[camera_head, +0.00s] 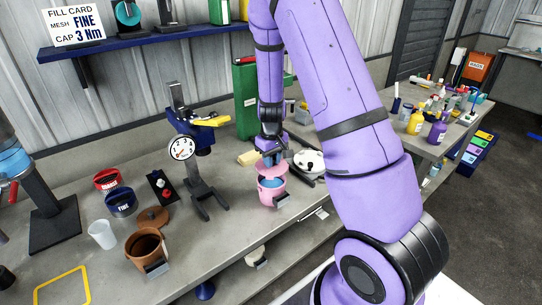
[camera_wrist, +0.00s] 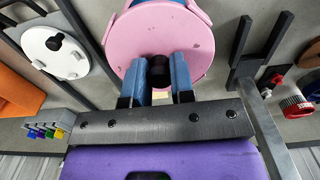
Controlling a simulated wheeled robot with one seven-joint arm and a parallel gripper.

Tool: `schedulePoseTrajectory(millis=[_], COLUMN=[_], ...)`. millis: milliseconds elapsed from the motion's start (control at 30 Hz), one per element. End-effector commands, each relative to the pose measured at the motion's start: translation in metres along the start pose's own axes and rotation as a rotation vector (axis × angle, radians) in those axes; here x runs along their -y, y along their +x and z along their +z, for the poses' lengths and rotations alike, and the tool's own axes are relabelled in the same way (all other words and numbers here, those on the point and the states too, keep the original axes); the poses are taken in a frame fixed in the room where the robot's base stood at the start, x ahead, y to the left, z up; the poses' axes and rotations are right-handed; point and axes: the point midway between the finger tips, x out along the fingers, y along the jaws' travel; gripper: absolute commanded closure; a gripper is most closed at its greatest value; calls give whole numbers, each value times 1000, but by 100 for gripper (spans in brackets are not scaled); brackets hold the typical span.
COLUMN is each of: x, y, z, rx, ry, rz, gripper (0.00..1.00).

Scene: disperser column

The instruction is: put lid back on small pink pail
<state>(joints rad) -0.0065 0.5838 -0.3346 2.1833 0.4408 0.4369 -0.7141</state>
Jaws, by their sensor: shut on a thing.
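The small pink pail (camera_head: 272,194) stands on the grey bench, with blue showing inside its mouth. The round pink lid (camera_head: 268,171) is just above the pail's mouth, and a gap with blue shows between them at the front. In the wrist view the lid (camera_wrist: 190,35) fills the upper middle. My gripper (camera_wrist: 162,78) is shut on the lid's dark knob, with a blue finger on each side of it. In the head view my gripper (camera_head: 270,158) is over the pail from above. Whether the lid's far edge touches the rim is hidden.
A white lid with a black knob (camera_head: 309,161) is close to the right of the pail. A dial stand (camera_head: 191,150) stands to the left. A brown pot (camera_head: 146,249) and white cup (camera_head: 102,234) stand at front left. A green can (camera_head: 245,95) is behind.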

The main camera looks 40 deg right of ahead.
Motion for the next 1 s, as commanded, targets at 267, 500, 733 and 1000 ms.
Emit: schedulePoseTrajectory(millis=[267, 500, 733, 1000], x=[0, 0, 0, 0], y=[24, 38, 41, 41], z=[0, 0, 0, 0], rx=[2, 1, 0, 0], ry=[1, 1, 0, 0], rz=[-1, -1, -1, -1], gripper=[100, 100, 100, 100])
